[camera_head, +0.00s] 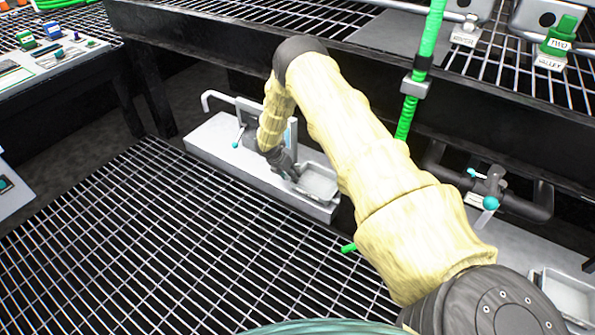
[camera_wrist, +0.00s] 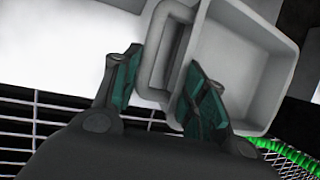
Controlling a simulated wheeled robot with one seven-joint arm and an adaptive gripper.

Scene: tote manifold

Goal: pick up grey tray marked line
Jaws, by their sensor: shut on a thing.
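A grey tray (camera_head: 320,183) sits at the right end of a pale ledge beside the grating in the head view. It fills the upper right of the wrist view (camera_wrist: 243,62). My gripper (camera_head: 292,172) reaches down to its left side. In the wrist view, my gripper's two green-padded fingers (camera_wrist: 160,82) are shut on the tray's near-left wall and handle-like rim. No marking can be read on this tray, so I cannot tell whether it says line. The tray appears level, and I cannot tell whether it is lifted off the ledge.
A second grey tray (camera_head: 568,296) sits at the lower right. A pipe valve with a teal knob (camera_head: 490,202) stands near it. A green hose (camera_head: 425,60) hangs to the right of my arm. A dark rack (camera_head: 330,55) overhangs the ledge.

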